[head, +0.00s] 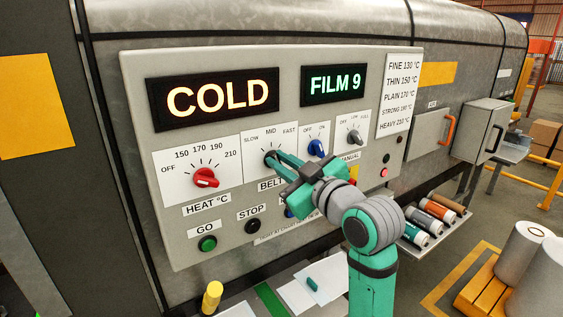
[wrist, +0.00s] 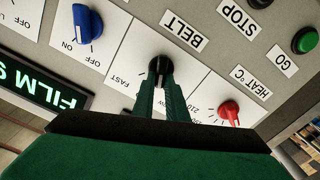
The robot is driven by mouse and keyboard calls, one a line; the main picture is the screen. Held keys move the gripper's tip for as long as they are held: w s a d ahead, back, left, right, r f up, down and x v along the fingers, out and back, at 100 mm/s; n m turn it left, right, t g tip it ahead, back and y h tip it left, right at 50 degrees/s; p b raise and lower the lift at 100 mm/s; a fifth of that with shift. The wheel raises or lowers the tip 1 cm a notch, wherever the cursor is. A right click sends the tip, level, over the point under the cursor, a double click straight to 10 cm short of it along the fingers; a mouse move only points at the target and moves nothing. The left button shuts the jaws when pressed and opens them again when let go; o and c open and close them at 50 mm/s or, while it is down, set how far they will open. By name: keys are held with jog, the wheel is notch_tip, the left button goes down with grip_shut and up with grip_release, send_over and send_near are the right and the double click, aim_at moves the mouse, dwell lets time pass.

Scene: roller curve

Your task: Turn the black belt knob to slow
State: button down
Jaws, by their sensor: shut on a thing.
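The black belt knob (head: 270,158) sits on its white dial plate, under the marks SLOW, MID and FAST. It also shows in the wrist view (wrist: 160,63), which looks at the panel upside down. My gripper (head: 273,157) reaches in from the lower right in the head view. Its two green fingers (wrist: 160,80) are closed on either side of the knob and hold it. The fingers cover part of the knob, and I cannot tell which mark it points to. The BELT label (head: 270,184) is partly hidden by my gripper.
The red heat knob (head: 205,177) is left of the belt knob; the blue OFF/ON knob (head: 316,148) and a grey knob (head: 353,137) are to its right. The green GO (head: 208,243) and black STOP (head: 252,226) buttons lie below.

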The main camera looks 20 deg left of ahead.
jog(key=shift+s+n, duration=0.1)
jog(key=shift+n, duration=1.4)
jog(key=c, duration=1.8)
grip_release()
jog(key=shift+o, duration=0.2)
jog(key=v, duration=1)
jog(key=shift+s+d, duration=0.25)
jog(key=shift+s, duration=0.1)
